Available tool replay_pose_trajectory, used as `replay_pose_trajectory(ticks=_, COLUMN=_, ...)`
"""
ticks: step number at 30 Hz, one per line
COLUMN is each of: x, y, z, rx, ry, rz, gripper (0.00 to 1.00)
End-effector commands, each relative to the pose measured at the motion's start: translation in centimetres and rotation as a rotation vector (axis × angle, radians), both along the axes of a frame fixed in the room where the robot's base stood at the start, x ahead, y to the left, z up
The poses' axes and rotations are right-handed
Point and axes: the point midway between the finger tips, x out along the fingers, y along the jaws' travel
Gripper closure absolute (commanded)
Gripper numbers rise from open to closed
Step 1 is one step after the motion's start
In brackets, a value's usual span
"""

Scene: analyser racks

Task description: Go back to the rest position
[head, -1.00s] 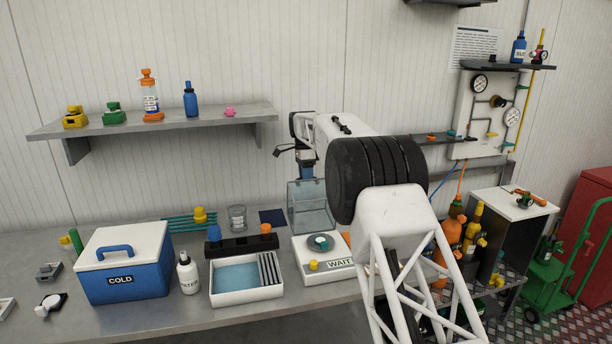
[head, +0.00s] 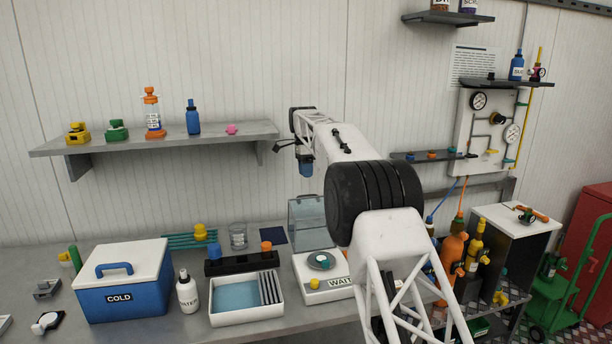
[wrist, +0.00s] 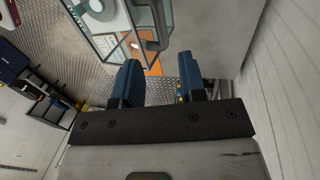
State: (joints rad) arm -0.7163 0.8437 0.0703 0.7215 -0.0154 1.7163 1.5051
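My gripper (head: 305,168) hangs with its blue fingers pointing down in the head view, right of the wall shelf's end and above the clear box on the bench. In the wrist view its two blue fingers (wrist: 161,80) stand apart with nothing between them.
The wall shelf (head: 150,146) holds several bottles and small parts. The bench carries a blue cold box (head: 125,301), a white tray (head: 245,316) and a black holder (head: 240,265). A gauge panel (head: 466,130) and gas cylinders (head: 452,252) are at right. Air around the gripper looks free.

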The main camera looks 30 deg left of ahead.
Motion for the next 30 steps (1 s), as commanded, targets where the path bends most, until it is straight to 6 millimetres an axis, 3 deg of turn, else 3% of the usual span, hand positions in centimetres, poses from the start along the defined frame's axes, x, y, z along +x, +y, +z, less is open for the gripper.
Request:
replay_pose_trajectory(ticks=14, x=0.0, y=-0.1, z=0.0, rx=0.0, ry=0.0, rz=0.0, gripper=0.62)
replay_pose_trajectory(ticks=19, x=0.1, y=-0.9, z=0.7, rx=0.005, ry=-0.002, rz=0.006, gripper=0.62)
replay_pose_trajectory(ticks=23, x=0.3, y=-2.6, z=1.7, rx=0.014, ry=-0.004, rz=0.017, gripper=0.62)
replay_pose_trajectory(ticks=30, x=0.7, y=-8.1, z=4.8, rx=0.04, ry=-0.013, rz=0.056, gripper=0.62)
